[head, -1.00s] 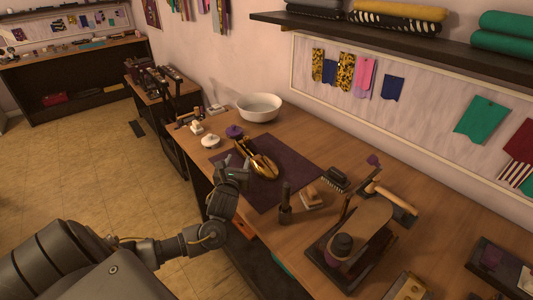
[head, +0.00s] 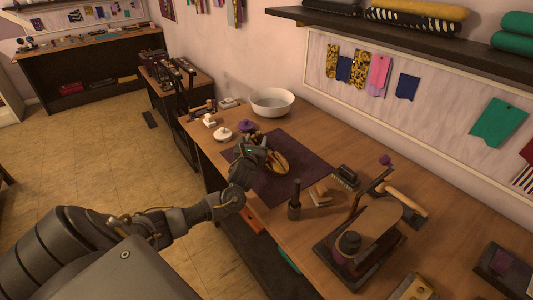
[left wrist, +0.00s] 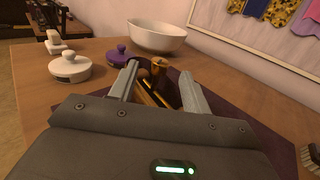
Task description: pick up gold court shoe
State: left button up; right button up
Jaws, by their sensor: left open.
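The gold court shoe (head: 277,163) lies on a dark purple mat (head: 297,182) on the wooden workbench. Its near part is hidden behind my left gripper in the head view. My left gripper (head: 257,148) is at the shoe. In the left wrist view, the left gripper (left wrist: 159,88) is open, with one finger on each side of the gold shoe (left wrist: 153,97). I cannot tell whether either finger touches it. My right gripper is not in view.
A white bowl (head: 271,102), a white lidded pot (head: 222,134) and a purple lidded pot (head: 247,126) stand beyond the mat. A dark upright tool (head: 294,200), a brush (head: 347,177) and a shoe stand (head: 362,240) are to the right.

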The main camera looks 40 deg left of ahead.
pick_arm(q)
jog(key=shift+x, duration=1.1)
jog(key=shift+s, duration=0.1)
grip_shut()
